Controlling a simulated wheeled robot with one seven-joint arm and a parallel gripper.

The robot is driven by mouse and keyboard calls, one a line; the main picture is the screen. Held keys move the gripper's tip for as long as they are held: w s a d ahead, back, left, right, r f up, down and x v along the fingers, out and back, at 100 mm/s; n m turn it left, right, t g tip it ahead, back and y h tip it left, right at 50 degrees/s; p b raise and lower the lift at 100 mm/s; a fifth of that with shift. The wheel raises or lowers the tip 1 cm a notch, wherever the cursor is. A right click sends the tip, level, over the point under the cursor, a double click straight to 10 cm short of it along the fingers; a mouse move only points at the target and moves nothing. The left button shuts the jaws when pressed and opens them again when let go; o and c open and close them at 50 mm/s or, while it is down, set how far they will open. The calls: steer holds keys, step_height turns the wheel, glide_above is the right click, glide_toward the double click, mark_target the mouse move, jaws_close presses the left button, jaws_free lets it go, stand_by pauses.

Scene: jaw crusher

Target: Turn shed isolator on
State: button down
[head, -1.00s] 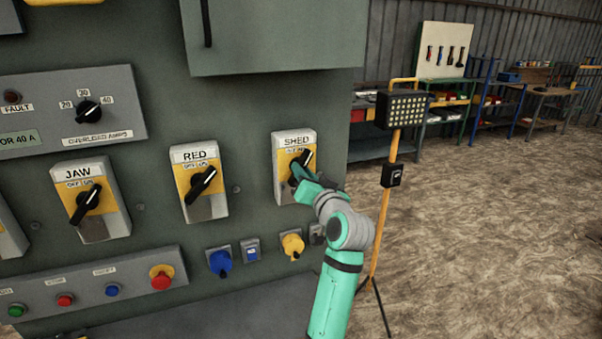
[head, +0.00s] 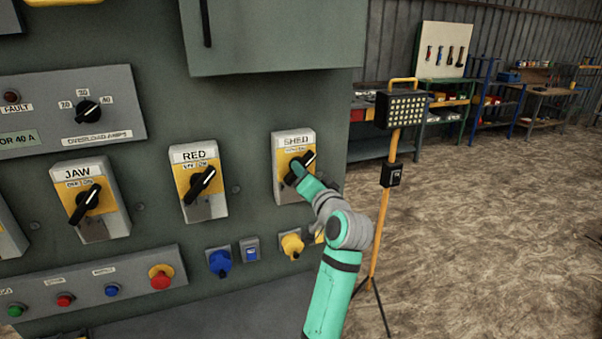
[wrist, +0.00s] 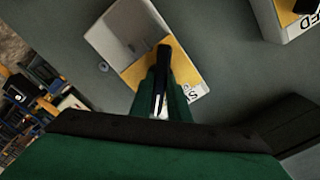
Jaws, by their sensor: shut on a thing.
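The shed isolator (head: 289,190) is a grey box with a yellow plate, labelled SHED, at the right of the panel. Its black rotary handle (head: 307,160) points up and to the right in the head view. My gripper (head: 299,172) is at the handle. In the wrist view the black handle (wrist: 162,75) stands between the two green fingers of my gripper (wrist: 163,98), which is shut on it. The OFF/ON marks on this box are too small and partly hidden to read.
The RED isolator (head: 199,184) and JAW isolator (head: 91,199) sit to the left. Below are a blue socket (head: 220,262) and a yellow socket (head: 291,244). A work light on a stand (head: 401,110) is right of the panel. Open floor lies further right.

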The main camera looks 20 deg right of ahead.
steer(key=c, duration=1.7)
jaws_free()
steer(key=shift+s, duration=0.1)
steer(key=s, duration=1)
steer(key=shift+s+d, duration=0.2)
steer(key=shift+s, duration=0.2)
